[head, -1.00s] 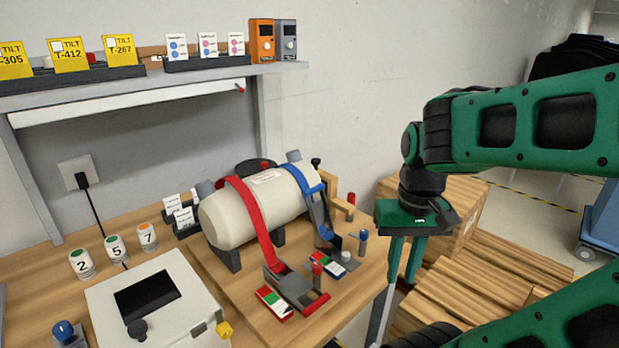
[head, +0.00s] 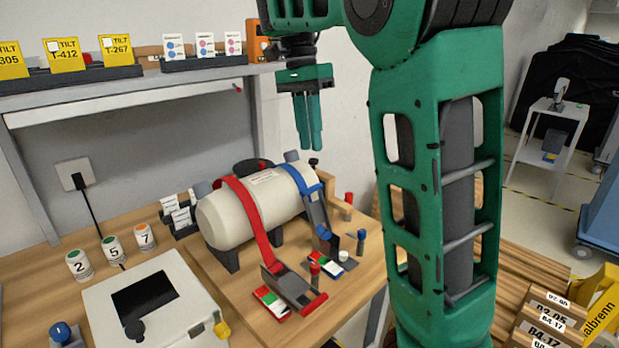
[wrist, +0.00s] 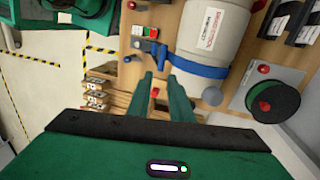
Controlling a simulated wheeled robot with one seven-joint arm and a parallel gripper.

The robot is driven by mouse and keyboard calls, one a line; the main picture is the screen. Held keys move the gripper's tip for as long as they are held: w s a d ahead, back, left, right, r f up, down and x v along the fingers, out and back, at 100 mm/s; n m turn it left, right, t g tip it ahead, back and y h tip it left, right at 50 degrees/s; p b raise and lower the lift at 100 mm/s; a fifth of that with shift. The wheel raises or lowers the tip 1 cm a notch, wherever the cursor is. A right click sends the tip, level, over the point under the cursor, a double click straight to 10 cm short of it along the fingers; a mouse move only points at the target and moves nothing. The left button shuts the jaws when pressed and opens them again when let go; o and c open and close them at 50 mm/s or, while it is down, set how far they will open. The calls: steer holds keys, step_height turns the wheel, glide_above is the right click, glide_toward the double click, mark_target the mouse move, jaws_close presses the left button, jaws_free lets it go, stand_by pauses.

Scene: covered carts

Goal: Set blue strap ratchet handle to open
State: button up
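The blue strap (head: 306,182) runs over the right end of a cream tank (head: 240,212). Its grey ratchet (head: 318,212) hangs at the front of the tank, with a blue grip (head: 323,232) at the handle's lower end. How far the handle is swung is hard to tell. In the wrist view the blue strap (wrist: 200,69) and its ratchet (wrist: 150,48) lie just beyond my fingertips. My gripper (head: 310,146) points down, empty, above the tank's right end and apart from the strap. The wrist view shows a gap between the fingers (wrist: 159,76).
A red strap (head: 250,215) with its own ratchet (head: 293,288) is left of the blue one. A red-green-white plate (head: 326,263) and small posts (head: 361,237) stand near the blue ratchet. A grey-white box (head: 150,300) is front left. A shelf (head: 150,87) runs behind.

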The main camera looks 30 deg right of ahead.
step_height(320, 180, down, 9)
steer(key=s, duration=0.1)
steer(key=shift+s+a+f, duration=0.2)
steer(key=shift+a, duration=0.25)
stand_by(0.9)
steer(key=shift+c, duration=0.2)
jaws_close()
